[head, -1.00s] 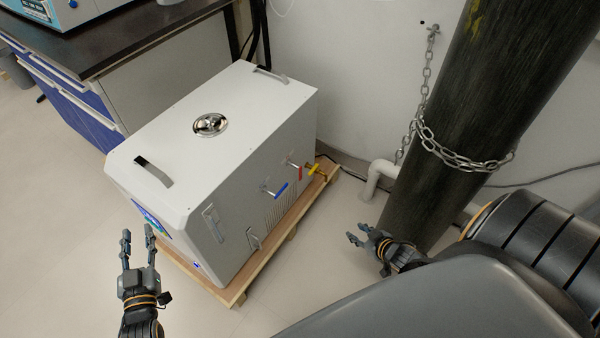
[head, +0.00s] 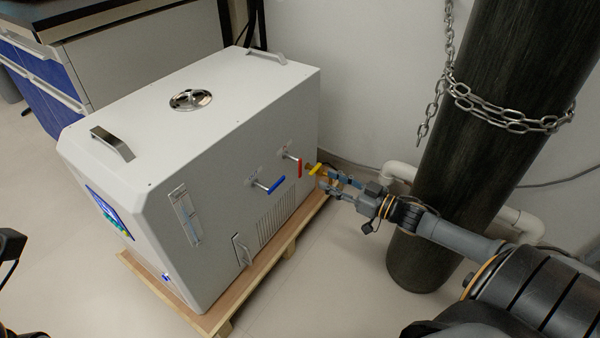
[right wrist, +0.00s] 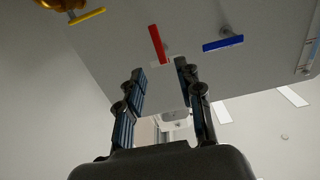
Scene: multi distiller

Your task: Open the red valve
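The red valve handle (head: 299,168) sits on the side of the white machine (head: 160,160), between a blue-handled valve (head: 275,185) and a yellow-handled valve (head: 315,169). My right gripper (head: 326,180) is just right of and below the red handle, close to the yellow one. In the right wrist view the red handle (right wrist: 157,45) hangs from its stem ahead of the fingertips. There my right gripper (right wrist: 158,82) is open with nothing between its fingers. Only dark bits of my left gripper (head: 10,246) show at the left edge, so its opening is unclear.
The machine stands on a wooden pallet (head: 270,255). A dark gas cylinder (head: 470,130) with a chain (head: 505,122) stands at the right, near a white pipe (head: 400,171). A bench (head: 95,50) is at the back left. Floor is clear before the pallet.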

